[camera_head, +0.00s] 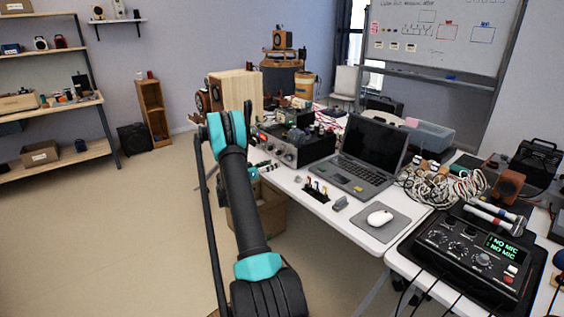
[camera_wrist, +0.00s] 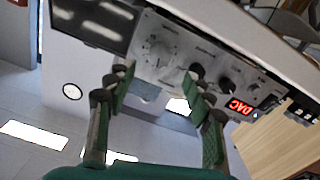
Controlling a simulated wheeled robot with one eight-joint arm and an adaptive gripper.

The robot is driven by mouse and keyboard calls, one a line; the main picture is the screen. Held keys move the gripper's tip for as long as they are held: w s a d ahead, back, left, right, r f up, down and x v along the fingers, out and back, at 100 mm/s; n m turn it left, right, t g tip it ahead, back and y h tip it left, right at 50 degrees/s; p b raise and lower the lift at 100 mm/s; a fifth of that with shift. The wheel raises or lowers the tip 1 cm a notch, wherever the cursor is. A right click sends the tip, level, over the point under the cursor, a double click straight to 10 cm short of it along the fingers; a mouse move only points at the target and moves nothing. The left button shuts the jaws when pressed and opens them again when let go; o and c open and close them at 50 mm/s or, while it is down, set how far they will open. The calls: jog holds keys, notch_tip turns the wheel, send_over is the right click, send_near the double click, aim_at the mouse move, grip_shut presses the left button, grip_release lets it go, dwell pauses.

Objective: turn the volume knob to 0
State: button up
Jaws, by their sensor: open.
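A silver amplifier front panel (camera_wrist: 178,38) lies across the wrist view, tilted and upside down. On it sits a large round knob (camera_wrist: 157,48) with marks around it. I cannot read its setting. Smaller dark knobs (camera_wrist: 227,84) and a red display reading "DAC" (camera_wrist: 240,106) are to its right. My gripper (camera_wrist: 157,78) is open and empty, its green-padded fingers spread in front of the panel, below the large knob in the picture. Contact cannot be told. In the head view the amplifier (camera_head: 296,150) stands on the white table, and my gripper (camera_head: 262,167) is at its front left, mostly hidden by my arm.
The laptop (camera_head: 367,155) stands right of the amplifier, with a mouse (camera_head: 379,217) on a grey pad. Small connectors (camera_head: 316,188) lie in front. A black mixer (camera_head: 470,250) is at the right. A wooden speaker box (camera_head: 236,90) stands behind. Floor at left is clear.

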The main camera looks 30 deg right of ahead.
aim_at(285, 159)
jog(key=d, duration=0.7)
jog(key=shift+w, duration=0.25)
jog(key=shift+d, duration=0.1)
jog(key=shift+c, duration=0.2)
jog(key=c, duration=1.1)
